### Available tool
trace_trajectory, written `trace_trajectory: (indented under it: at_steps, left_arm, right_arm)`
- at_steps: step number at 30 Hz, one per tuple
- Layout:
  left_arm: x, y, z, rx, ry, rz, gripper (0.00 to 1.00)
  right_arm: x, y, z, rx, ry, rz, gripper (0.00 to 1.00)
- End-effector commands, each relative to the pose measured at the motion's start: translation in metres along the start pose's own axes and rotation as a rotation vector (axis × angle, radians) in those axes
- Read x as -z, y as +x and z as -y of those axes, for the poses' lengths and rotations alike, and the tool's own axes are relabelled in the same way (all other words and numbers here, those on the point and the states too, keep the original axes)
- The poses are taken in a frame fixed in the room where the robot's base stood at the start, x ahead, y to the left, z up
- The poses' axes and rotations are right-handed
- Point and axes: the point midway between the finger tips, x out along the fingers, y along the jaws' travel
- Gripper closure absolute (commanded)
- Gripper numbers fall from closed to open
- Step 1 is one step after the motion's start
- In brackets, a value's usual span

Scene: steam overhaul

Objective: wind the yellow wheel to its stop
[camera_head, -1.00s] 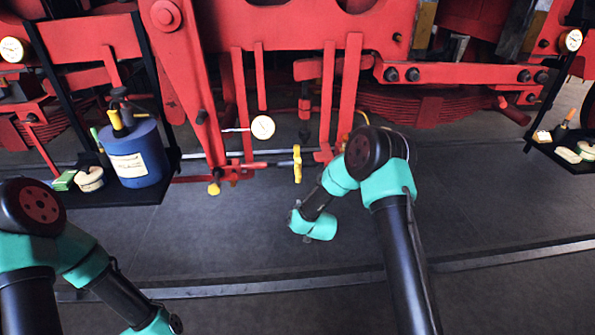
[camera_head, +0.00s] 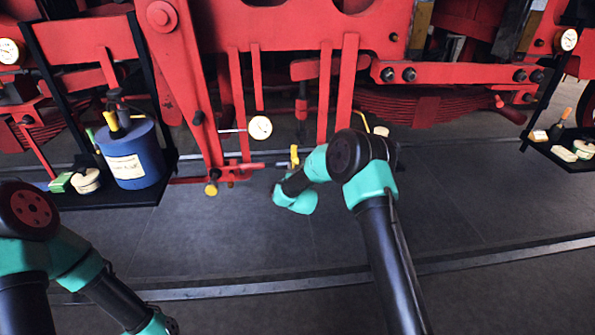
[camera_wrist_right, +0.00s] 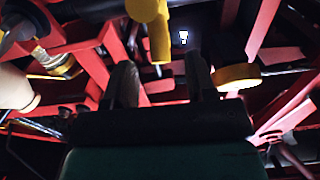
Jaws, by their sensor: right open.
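The yellow wheel (camera_head: 294,156) shows edge-on in the head view, at the end of a thin horizontal rod under the red frame. My right forearm and wrist partly cover it from below. My right gripper (camera_wrist_right: 162,78) shows in the wrist view with its two dark fingers apart and nothing clearly between them. A yellow part (camera_wrist_right: 150,28) stands ahead of the gap, and a round yellow part (camera_wrist_right: 236,77) lies beside the right finger. I cannot tell which of them is the wheel. My left arm is at the lower left, its gripper out of the picture.
Red rods and levers (camera_head: 210,130) hang close around the wheel. A black tray (camera_head: 120,196) with a blue can (camera_head: 134,155) hangs at the left; another tray (camera_head: 565,160) hangs at the right. The floor in front is clear.

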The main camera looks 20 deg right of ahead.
Motion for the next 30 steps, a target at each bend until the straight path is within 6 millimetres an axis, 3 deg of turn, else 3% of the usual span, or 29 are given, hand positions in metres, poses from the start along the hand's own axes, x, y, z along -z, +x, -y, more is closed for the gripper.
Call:
trace_trajectory:
  at_steps: [12,24,30]
  left_arm:
    - [0.000,0.000,0.000,0.000,0.000,0.000,0.28]
    - [0.000,0.000,0.000,0.000,0.000,0.000,0.28]
    - [0.000,0.000,0.000,0.000,0.000,0.000,0.28]
  right_arm:
    - [0.000,0.040,-0.001,0.000,0.001,-0.001,0.49]
    - [0.000,0.045,0.000,0.001,0.000,0.001,0.49]
    - [0.000,0.045,0.000,0.001,0.000,0.000,0.68]
